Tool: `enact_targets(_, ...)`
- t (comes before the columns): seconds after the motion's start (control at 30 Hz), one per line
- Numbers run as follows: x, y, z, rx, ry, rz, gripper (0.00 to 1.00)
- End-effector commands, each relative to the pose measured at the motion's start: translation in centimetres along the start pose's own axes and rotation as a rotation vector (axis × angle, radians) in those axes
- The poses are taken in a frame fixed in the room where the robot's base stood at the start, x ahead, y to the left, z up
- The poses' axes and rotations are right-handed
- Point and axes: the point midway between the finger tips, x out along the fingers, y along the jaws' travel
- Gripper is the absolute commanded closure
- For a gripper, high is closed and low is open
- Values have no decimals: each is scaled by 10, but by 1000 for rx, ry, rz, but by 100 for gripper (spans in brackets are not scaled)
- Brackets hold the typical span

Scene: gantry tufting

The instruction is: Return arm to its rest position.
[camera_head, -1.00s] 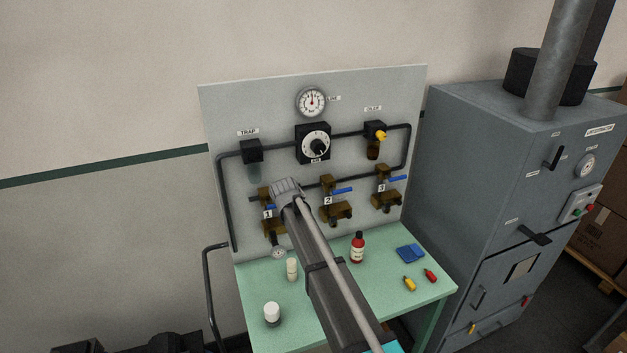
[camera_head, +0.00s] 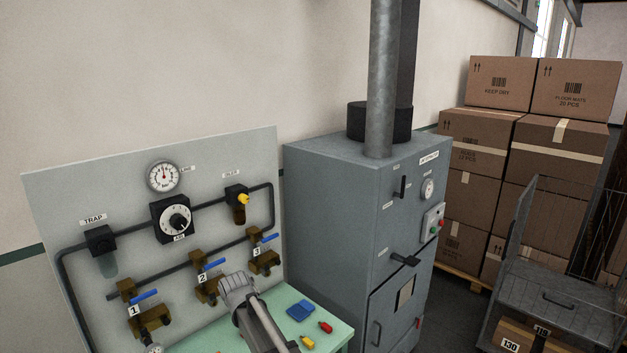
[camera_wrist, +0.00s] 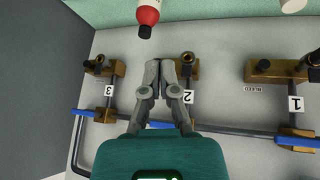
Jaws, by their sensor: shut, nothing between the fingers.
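My gripper (camera_wrist: 160,70) shows in the wrist view with its two grey fingers together and nothing between them. It is in front of the grey panel (camera_wrist: 225,50), which appears upside down there, and overlaps the valve marked 2 (camera_wrist: 190,65). I cannot tell whether it touches it. In the head view my arm (camera_head: 250,310) rises from the bottom edge in front of the panel's lower right part. The fingers cannot be made out in that view.
Valve 1 (camera_head: 150,320) and valve 3 (camera_head: 265,262) flank valve 2 on the panel. A red bottle (camera_wrist: 149,12) stands on the green bench (camera_head: 335,330). A blue-grey cabinet (camera_head: 330,190) stands to the right. Boxes (camera_head: 480,145) and a wire cart (camera_head: 550,300) lie beyond.

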Motion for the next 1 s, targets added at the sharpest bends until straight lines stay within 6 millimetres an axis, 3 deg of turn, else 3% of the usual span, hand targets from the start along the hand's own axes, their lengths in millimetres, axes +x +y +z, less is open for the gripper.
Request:
enact_targets(0.03, 2, 19, 27, 28, -28, 8, 100)
enact_targets(0.2, 1, 72, 91, 114, -123, 26, 100)
enact_targets(0.5, -12, 143, 209, 271, -284, 39, 100)
enact_targets(0.73, -29, 178, 300, 394, -403, 36, 100)
enact_targets(0.9, -44, 192, 363, 482, -483, 27, 100)
enact_targets(1.0, -52, 196, 391, 524, -520, 19, 100)
